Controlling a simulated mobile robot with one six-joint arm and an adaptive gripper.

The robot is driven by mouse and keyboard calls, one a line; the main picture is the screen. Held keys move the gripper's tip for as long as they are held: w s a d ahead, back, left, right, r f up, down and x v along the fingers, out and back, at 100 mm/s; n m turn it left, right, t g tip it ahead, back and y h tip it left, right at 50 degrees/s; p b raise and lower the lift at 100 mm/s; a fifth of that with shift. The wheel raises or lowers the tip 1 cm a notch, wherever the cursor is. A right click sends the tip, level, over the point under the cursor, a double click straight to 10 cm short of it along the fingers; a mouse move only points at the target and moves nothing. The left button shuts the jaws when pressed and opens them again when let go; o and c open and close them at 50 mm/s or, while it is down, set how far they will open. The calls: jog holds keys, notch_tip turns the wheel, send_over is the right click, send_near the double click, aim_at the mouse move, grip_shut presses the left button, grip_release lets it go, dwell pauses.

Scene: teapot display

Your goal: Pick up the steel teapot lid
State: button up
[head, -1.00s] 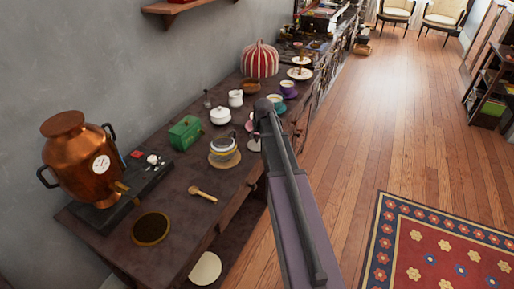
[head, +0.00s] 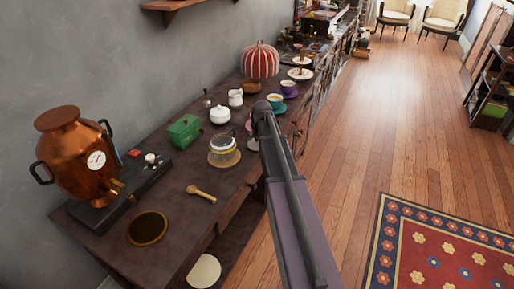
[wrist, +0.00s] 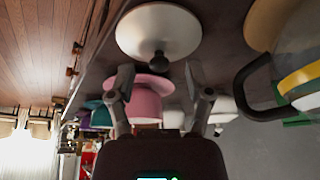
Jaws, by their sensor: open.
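The steel teapot lid (wrist: 150,32), a pale round disc with a dark knob, lies on the dark counter at the top of the wrist view. In the head view a pale edge, apparently the lid (head: 252,145), shows beside my arm, which hides the rest. My gripper (wrist: 158,76) is open and empty in the wrist view. Its two fingers are spread on either side of the knob's line, apart from the lid as far as I can see. In the head view my arm hides the gripper.
A pink cup (wrist: 150,104) shows behind and between the fingers. A glass teapot (head: 222,150) with a yellow band and black handle stands close beside the lid.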

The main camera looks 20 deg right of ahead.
jog(key=shift+w+f+b, duration=0.25)
jog(key=shift+f+b, duration=0.1)
jog(key=shift+f, duration=0.3)
jog(key=shift+r, duration=0.1)
grip_shut()
